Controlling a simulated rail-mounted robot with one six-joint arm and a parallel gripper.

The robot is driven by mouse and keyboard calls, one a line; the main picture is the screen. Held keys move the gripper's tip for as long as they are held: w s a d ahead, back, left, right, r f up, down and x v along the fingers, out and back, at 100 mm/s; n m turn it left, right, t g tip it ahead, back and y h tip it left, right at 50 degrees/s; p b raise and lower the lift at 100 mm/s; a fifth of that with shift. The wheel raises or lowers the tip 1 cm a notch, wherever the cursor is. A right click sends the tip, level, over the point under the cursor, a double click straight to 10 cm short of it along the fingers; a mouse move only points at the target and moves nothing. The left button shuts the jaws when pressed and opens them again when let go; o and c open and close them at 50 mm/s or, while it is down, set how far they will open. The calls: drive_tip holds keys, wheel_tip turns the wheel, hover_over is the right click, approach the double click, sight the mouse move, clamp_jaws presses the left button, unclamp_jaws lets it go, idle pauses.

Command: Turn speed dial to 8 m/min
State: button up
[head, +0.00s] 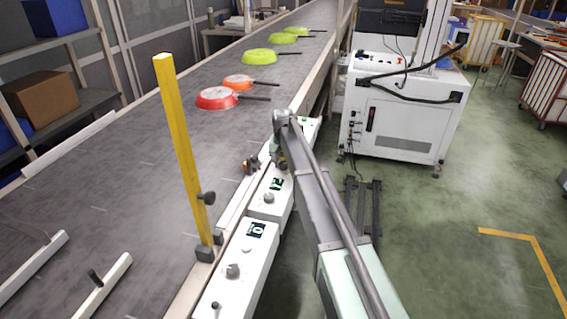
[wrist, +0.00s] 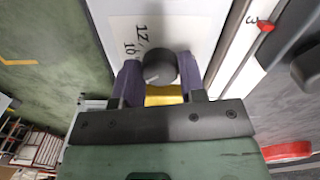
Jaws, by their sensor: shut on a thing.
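The speed dial (wrist: 160,68), a round black knob, shows in the wrist view on a pale panel. A light mark shows on its lower left face, but I cannot tell exactly which value it points at. Printed numbers (wrist: 134,40), seemingly 12 and 10, stand at its upper left; an 8 is not visible. My gripper (wrist: 159,74) is shut on the dial, with a purple finger on each side. In the head view my arm reaches down by the white control boxes (head: 262,245) along the conveyor, and the held dial is hidden there.
The conveyor (head: 120,170) carries red, orange and several green pans (head: 217,98). A yellow post (head: 180,150) stands at its near edge. Two box displays (head: 256,229) are too small to read surely.

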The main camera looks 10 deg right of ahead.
sight(283, 163)
drive_tip(key=shift+m, duration=1.2)
drive_tip(key=o, duration=0.9)
wheel_tip(283, 163, up, 11)
drive_tip(key=p, duration=1)
drive_tip(key=shift+f+p, duration=0.1)
drive_tip(key=shift+p, duration=0.3)
